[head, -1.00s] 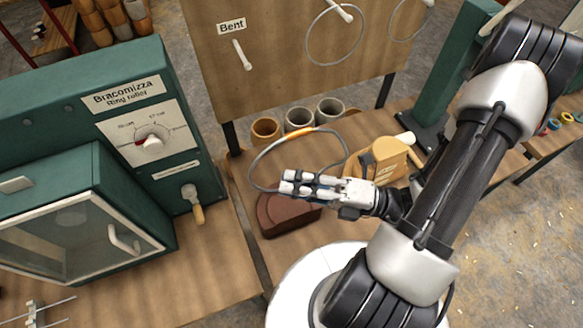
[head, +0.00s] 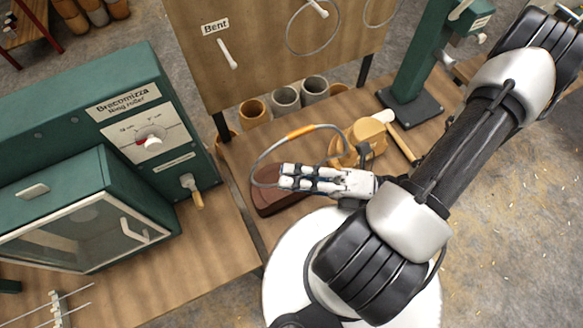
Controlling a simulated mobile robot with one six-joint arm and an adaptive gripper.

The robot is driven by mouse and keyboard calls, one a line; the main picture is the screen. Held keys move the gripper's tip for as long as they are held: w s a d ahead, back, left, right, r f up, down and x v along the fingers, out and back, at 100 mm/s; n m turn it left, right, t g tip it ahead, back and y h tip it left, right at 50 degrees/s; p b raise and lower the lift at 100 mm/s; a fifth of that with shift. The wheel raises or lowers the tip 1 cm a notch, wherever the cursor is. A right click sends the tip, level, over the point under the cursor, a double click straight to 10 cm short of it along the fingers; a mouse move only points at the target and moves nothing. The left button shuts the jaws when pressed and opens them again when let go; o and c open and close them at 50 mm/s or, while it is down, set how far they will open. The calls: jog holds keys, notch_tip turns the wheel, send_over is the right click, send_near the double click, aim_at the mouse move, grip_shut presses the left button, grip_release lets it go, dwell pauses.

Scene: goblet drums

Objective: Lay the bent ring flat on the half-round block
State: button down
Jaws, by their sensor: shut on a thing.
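My gripper (head: 285,177) is shut on a thin grey ring (head: 268,153) that has an orange band (head: 301,132) on its far side. The ring is held tilted, with its far part raised behind the fingers. The half-round block (head: 268,203) is dark reddish brown and lies on the bench below and left of my gripper. The fingers and the ring's near left part overlap the block in the picture and hide some of it. I cannot tell whether the ring touches the block.
Several cups (head: 286,98) stand along the back, under the board marked "Bent" (head: 270,50). The green ring roller (head: 150,130) is at left, a green column (head: 420,70) at back right.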

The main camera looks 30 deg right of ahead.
jog(key=shift+s+f, duration=0.1)
jog(key=shift+f, duration=0.5)
jog(key=w+f+b, duration=1.9)
jog(key=w+f, duration=0.2)
jog(key=w, duration=0.3)
jog(key=shift+w+d+t+h, duration=0.2)
jog(key=shift+w+t+h, duration=0.15)
jog(key=shift+t+h, duration=0.05)
jog(key=shift+a, duration=0.15)
